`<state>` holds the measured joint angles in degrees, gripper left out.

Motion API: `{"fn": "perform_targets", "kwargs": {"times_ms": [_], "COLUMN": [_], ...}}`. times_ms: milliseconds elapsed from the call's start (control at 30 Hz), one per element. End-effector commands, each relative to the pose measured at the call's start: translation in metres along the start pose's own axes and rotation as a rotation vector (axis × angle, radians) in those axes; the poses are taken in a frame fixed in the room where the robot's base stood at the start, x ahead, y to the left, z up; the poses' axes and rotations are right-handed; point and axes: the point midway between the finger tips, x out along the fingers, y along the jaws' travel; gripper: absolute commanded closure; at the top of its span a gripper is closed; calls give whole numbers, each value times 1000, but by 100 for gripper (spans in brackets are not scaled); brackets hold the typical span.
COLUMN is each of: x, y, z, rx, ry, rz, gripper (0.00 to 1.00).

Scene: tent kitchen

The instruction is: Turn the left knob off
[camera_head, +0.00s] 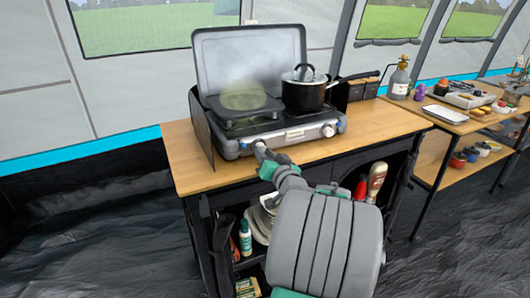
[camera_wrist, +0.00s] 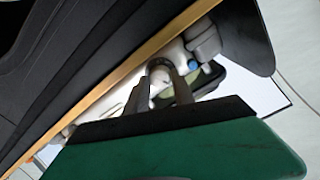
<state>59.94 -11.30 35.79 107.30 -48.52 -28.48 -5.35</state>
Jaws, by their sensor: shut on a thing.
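The grey camping stove (camera_head: 270,132) stands on the wooden table with its lid raised. Its left knob is mostly hidden behind my gripper (camera_head: 260,148) in the head view. The knob's setting cannot be read. The right knob (camera_head: 328,130) shows clear at the right of the stove front. A pale haze hangs over the left burner (camera_head: 243,103).
A black pot (camera_head: 304,95) with a lid sits on the right burner, its handle pointing right. Bottles (camera_head: 376,180) stand on the shelf below. A side table (camera_head: 445,115) with a tray and several items is at the right.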

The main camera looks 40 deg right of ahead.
Motion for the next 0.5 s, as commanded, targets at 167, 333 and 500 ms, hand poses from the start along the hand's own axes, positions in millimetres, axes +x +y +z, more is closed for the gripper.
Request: {"fn": "perform_targets", "kwargs": {"times_ms": [167, 333, 500], "x": [0, 0, 0], "y": [0, 0, 0], "z": [-2, -2, -2], "rx": [163, 309, 425], "ry": [-9, -16, -21], "rz": [0, -2, -3], "gripper": [100, 100, 100]}}
